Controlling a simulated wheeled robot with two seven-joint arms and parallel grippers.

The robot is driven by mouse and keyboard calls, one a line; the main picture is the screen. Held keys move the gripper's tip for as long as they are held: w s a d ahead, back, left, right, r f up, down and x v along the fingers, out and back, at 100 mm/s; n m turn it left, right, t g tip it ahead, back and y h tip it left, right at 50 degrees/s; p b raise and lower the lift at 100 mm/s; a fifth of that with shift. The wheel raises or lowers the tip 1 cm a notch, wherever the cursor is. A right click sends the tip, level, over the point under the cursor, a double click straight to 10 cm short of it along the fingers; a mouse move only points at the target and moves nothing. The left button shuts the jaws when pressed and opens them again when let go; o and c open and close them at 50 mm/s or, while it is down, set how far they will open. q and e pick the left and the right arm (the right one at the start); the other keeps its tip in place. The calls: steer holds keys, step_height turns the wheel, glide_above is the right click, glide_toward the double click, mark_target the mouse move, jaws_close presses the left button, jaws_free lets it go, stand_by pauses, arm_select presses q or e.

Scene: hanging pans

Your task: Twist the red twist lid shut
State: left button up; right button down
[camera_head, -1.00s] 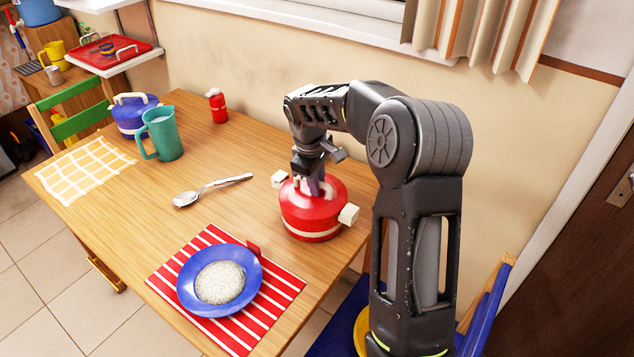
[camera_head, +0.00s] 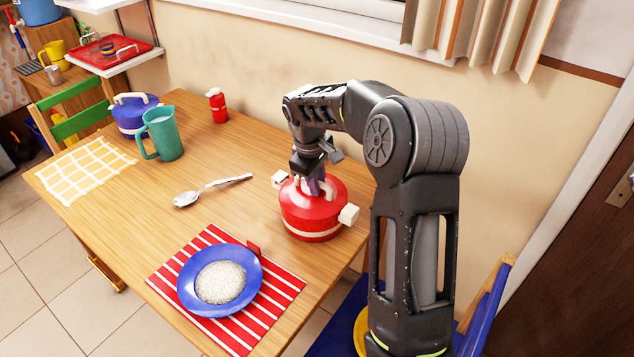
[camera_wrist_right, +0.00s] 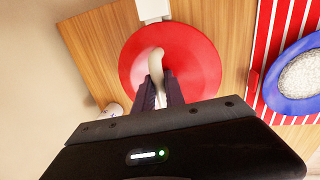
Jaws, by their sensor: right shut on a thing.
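The red twist lid (camera_head: 328,197) sits on top of a red pot (camera_head: 310,225) with cream side handles, near the table's right edge. A cream loop handle stands on the lid. My right gripper (camera_head: 316,190) points down from above and is shut on this handle. In the right wrist view the two dark fingers (camera_wrist_right: 160,88) hold the cream handle (camera_wrist_right: 152,62) at the middle of the round red lid. The seam between lid and pot is too small to judge. My left gripper is not in view.
A blue plate of rice (camera_head: 189,293) lies on a red striped mat (camera_head: 283,287). A spoon (camera_head: 186,198), green pitcher (camera_head: 165,138), blue pot (camera_head: 128,122) and red bottle (camera_head: 217,108) stand or lie leftward. The wall is close behind.

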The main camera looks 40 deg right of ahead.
mark_target(314, 197)
steer(key=shift+m, duration=0.3)
steer(key=c, duration=1.3)
jaws_free()
steer(key=r, duration=0.2)
steer(key=a+r, duration=0.1)
steer(key=r, duration=0.4)
steer(key=shift+s+a+r, duration=0.2)
steer(key=shift+a+r, duration=0.05)
steer(key=shift+r, duration=0.1)
